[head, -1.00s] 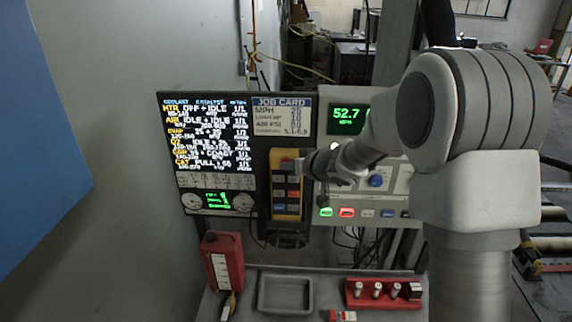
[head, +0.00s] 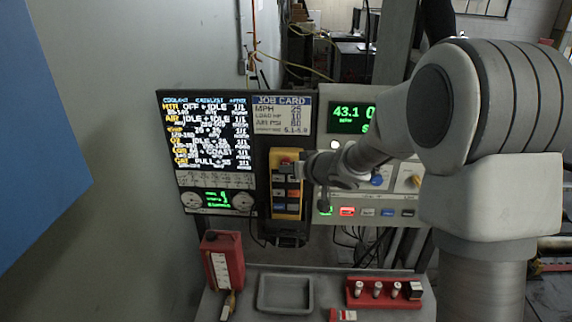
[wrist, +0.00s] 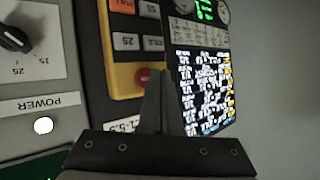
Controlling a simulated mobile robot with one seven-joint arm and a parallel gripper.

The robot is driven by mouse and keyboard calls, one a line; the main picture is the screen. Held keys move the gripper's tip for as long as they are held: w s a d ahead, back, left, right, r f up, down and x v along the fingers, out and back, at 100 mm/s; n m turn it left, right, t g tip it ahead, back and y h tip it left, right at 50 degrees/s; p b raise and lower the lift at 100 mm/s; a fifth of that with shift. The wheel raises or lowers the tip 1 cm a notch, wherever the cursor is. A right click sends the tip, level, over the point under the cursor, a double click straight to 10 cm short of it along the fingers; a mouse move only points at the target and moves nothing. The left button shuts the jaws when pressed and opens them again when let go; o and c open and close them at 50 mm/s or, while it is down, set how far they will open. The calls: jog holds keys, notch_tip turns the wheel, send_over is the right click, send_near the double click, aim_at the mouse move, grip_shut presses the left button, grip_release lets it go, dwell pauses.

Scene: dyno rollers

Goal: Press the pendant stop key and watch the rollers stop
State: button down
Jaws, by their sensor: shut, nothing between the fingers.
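The yellow pendant (head: 287,208) hangs in a dark holder between the screen and the control panel. Its red stop key (wrist: 143,76) is at the pendant's end, upside down in the wrist view and partly covered by my finger. In the head view the red key (head: 286,158) shows just above my fingertips. My gripper (head: 299,170) is shut and empty at the pendant's upper part; its fingers also show in the wrist view (wrist: 160,92). I cannot tell whether they touch the key. The speed readout (head: 347,117) shows 43.1. The rollers are largely hidden behind my arm.
A lit data screen (head: 207,140) stands left of the pendant, a job card (head: 283,114) above it. Below are a grey tray (head: 286,293), a red bottle (head: 222,262) and a red rack (head: 384,292). A blue panel (head: 35,120) fills the left edge.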

jog(key=shift+s, duration=0.1)
jog(key=s+b, duration=0.1)
jog(key=s, duration=0.3)
jog(key=shift+s+a, duration=0.1)
jog(key=shift+s, duration=0.3)
dwell(0.5)
jog(key=s+d+r+m+h, duration=0.1)
jog(key=s+d+r+h, duration=0.15)
jog(key=d, duration=0.25)
jog(key=s+d+r+m+h+b, duration=0.1)
jog(key=s+d+r+h, duration=0.15)
jog(key=s+d, duration=0.2)
jog(key=s+d+r+m+h, duration=0.2)
jog(key=d+h, duration=0.1)
jog(key=d, duration=0.2)
jog(key=s+f+g, duration=0.1)
jog(key=s+g, duration=0.1)
jog(key=s, duration=0.9)
jog(key=s+d+f+g+b, duration=0.1)
jog(key=s+f+g, duration=0.1)
jog(key=s, duration=0.9)
jog(key=shift+s+d+f+y, duration=0.15)
jog(key=shift+d+f+y, duration=0.1)
jog(key=shift+y, duration=0.15)
dwell(0.7)
